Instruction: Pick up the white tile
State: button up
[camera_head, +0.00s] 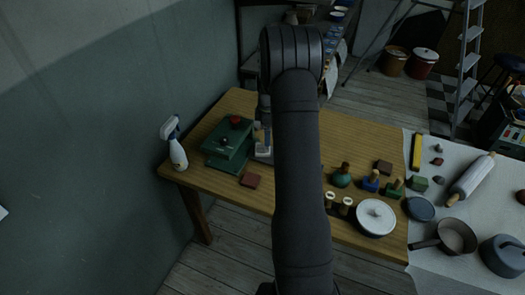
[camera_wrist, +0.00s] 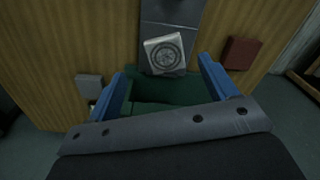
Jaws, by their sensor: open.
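The white tile (camera_wrist: 165,54), pale with a dark round pattern, shows in the wrist view just ahead of my gripper, between the lines of its two blue fingers. My gripper (camera_wrist: 166,75) is open and nothing is held between the fingers. The tile lies against or on a dark grey plate (camera_wrist: 172,14); I cannot tell whether it is tilted. A dark green surface (camera_wrist: 158,91) shows between the fingers. In the head view my arm covers much of the middle of the table, and I cannot make out the tile clearly there.
A green press-like device (camera_head: 228,142) stands close to the left of my gripper. A red-brown tile (camera_head: 250,180) lies in front; it also shows in the wrist view (camera_wrist: 242,53). A spray bottle (camera_head: 174,148) stands at the table's left edge. Stamps and a white lidded pot (camera_head: 376,217) are right.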

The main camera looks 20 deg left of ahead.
aim_at(262, 150)
jog(key=f, duration=0.7)
jog(key=shift+s+d+f, duration=0.1)
jog(key=shift+s+f, duration=0.15)
jog(key=c, duration=1.2)
jog(key=shift+r, duration=0.1)
